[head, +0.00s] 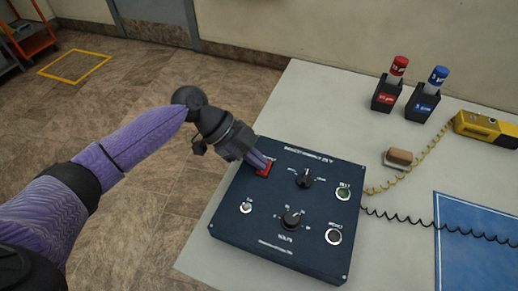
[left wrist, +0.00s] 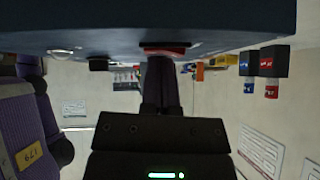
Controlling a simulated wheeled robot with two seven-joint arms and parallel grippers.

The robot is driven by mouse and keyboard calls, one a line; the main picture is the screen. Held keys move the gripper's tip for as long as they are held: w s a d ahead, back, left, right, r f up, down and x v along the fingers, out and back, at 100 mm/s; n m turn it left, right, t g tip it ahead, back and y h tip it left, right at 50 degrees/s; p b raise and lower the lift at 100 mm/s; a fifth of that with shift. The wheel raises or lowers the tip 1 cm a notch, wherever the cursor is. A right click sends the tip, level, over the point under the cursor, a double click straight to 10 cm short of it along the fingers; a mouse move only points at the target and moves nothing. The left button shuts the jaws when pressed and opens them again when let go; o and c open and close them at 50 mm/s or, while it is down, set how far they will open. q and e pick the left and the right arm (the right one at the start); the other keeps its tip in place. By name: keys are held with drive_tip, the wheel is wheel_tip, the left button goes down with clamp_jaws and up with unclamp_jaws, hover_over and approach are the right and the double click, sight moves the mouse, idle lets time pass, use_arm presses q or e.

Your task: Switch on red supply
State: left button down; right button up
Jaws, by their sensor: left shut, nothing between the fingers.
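A dark blue control box (head: 270,238) lies on the table with knobs, buttons and a red rocker switch (head: 264,171) near its far left corner. My left gripper (head: 260,161) is shut and empty, its fingertips at the red switch and partly covering it. In the left wrist view the shut fingers (left wrist: 160,78) reach to the red switch (left wrist: 164,50) on the box face (left wrist: 230,20); they look in contact or nearly so. Whether the switch is on or off cannot be told. My right gripper is not in view.
A black knob (head: 304,178), a green button (head: 343,193), a larger dial (head: 292,219) and a silver toggle (head: 246,207) sit close by on the box. Red and blue marker holders (head: 386,96), a yellow device (head: 485,128) and coiled leads lie to the right.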

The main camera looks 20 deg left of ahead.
use_arm(q)
drive_tip(key=shift+r, duration=0.1)
drive_tip(key=p+v, duration=0.1)
drive_tip(key=v, duration=0.9)
drive_tip(key=shift+p, duration=0.4)
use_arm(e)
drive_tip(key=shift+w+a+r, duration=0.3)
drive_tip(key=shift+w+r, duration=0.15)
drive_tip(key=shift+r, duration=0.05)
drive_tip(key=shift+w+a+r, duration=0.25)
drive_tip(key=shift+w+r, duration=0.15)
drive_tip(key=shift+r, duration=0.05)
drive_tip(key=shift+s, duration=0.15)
